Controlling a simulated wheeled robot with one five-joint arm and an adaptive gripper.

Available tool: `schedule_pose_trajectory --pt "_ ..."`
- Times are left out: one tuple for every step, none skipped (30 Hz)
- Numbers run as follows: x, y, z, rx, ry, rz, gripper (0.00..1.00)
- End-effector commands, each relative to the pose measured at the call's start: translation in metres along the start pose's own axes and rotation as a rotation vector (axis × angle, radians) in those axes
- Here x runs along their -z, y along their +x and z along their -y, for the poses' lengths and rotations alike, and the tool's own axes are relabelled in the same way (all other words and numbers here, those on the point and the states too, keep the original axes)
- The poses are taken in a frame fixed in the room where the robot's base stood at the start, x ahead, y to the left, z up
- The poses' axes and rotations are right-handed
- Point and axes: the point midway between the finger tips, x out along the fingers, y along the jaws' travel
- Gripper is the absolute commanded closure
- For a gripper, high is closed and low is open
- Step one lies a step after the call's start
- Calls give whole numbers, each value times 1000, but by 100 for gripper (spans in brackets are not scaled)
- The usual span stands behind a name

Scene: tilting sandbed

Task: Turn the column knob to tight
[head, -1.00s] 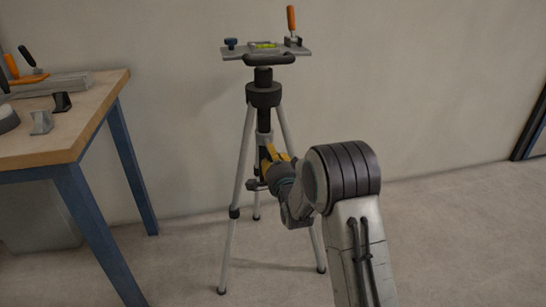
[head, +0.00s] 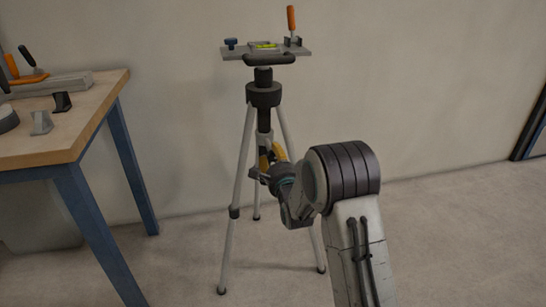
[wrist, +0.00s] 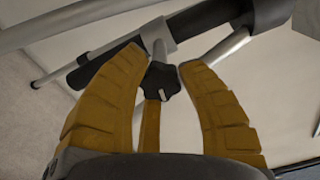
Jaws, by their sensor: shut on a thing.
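The column knob (wrist: 160,82) is a small black lobed knob with a light mark on its face, seen in the wrist view. The yellow fingers of my gripper (wrist: 162,62) are shut on it, one on its left and one on its right. In the head view my gripper (head: 271,156) is at the column of the grey tripod (head: 247,150), below the black collar (head: 263,94). There the knob is hidden by my gripper and wrist. I see no tight marking in either view.
A plate (head: 235,54) with a level vial (head: 265,45), a blue knob (head: 231,43) and an orange-handled clamp (head: 291,20) tops the tripod. A workbench (head: 85,125) with tools stands at left. The floor at right is clear.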

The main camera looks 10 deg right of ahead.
Motion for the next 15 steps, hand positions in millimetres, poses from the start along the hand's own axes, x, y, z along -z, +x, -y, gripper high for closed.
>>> schedule_pose_trajectory --pt "5 0 4 8 1 -7 96" --pt "5 0 4 8 0 -7 96" --pt "5 0 3 8 0 -7 96" --pt "5 0 3 7 0 -7 96" --pt "5 0 3 7 0 -7 96" --pt "5 0 3 7 0 -7 96" --pt "5 0 3 6 0 -7 96" --pt "5 0 3 6 -1 -7 96" --pt "5 0 3 6 -1 -7 61" --pt "5 0 3 6 -1 -7 58" --pt "5 0 2 5 -1 -7 56" --pt "4 0 2 4 -1 -7 52" --pt "4 0 2 4 -1 -7 50" --pt "4 0 2 3 -1 -6 47" --pt "4 0 1 2 -1 -6 43"
